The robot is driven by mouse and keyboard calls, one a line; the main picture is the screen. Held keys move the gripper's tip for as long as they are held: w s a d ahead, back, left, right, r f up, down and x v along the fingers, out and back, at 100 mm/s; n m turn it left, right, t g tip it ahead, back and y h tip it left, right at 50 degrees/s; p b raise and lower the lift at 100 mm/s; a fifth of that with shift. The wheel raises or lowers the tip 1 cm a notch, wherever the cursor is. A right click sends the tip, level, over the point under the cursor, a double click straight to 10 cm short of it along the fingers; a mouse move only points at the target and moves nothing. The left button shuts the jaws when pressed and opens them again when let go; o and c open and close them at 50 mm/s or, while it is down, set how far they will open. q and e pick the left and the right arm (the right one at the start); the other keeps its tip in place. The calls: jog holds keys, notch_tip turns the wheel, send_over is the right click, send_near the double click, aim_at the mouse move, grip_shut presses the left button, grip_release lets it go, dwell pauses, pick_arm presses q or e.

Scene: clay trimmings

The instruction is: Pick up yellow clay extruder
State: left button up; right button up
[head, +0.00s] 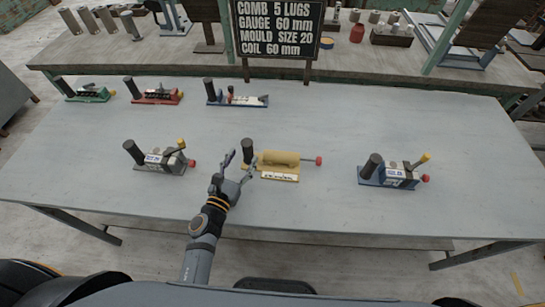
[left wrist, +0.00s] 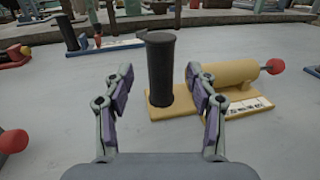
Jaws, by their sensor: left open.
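The yellow clay extruder (head: 282,161) sits on the table a little right of centre in the head view. It has a yellow barrel and base, a black upright handle at its left end and a red knob at its right. My left gripper (head: 236,166) is open just left of the extruder. In the left wrist view the extruder (left wrist: 226,74) is ahead, and its black handle stands between and beyond the fingers of my left gripper (left wrist: 160,95). I cannot tell whether a finger touches it. My right gripper does not show.
Grey (head: 163,159) and blue (head: 393,175) tools stand left and right on the table (head: 300,215). Green (head: 87,93), red (head: 155,96) and blue-and-white (head: 238,99) tools line the back. A black sign (head: 276,27) stands behind. The table's front middle is clear.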

aim_at(245, 152)
pick_arm(q)
jog(key=p+x, duration=0.1)
jog(key=x, duration=0.3)
jog(key=shift+w+r, duration=0.2)
jog(key=shift+w+d, duration=0.15)
jog(key=shift+w, duration=0.1)
jog(key=shift+f, duration=0.1)
jog(key=shift+s, duration=0.1)
jog(key=shift+c, duration=0.8)
jog(key=c, duration=1)
grip_shut()
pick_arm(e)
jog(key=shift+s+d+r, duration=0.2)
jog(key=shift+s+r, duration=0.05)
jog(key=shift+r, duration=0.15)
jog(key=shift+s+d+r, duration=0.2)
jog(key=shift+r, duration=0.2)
